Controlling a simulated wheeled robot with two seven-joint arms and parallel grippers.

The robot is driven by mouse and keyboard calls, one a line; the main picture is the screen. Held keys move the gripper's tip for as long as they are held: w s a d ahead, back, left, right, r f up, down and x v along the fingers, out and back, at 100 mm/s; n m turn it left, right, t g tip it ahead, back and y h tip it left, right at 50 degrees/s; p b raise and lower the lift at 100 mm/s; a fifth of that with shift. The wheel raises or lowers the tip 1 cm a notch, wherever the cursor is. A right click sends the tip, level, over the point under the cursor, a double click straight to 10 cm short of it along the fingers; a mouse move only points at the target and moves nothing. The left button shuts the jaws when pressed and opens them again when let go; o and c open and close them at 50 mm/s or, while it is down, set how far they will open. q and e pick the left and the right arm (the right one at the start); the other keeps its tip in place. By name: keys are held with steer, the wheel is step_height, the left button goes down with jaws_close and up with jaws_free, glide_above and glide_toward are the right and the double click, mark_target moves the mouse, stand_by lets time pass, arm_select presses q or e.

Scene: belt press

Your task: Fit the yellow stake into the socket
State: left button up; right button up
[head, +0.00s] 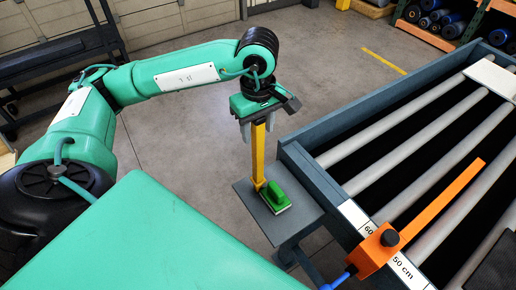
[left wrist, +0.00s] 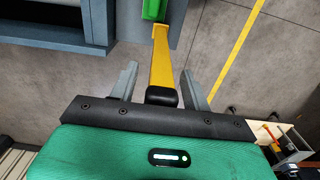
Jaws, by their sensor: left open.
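The yellow stake (head: 258,155) stands roughly upright at the grey shelf plate (head: 255,207) beside the roller frame. In the left wrist view the stake (left wrist: 163,60) ends in a black cap close to my gripper. My left gripper (head: 258,132) is above the plate with its fingers pointing down around the stake's upper end. In the left wrist view its open fingers (left wrist: 160,84) stand on both sides of the stake with gaps. The stake's foot is by a green-handled block (head: 274,196); I cannot make out a socket there. My right gripper is out of view.
The blue-grey roller frame (head: 312,180) with pale rollers fills the right side. An orange bar with a black knob (head: 389,238) lies across its near edge by a centimetre scale (head: 402,268). Open floor (head: 190,140) lies left of the plate.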

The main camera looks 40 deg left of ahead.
arm_select(q)
jaws_close()
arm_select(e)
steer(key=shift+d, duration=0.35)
arm_select(q)
steer(key=shift+r, duration=0.1)
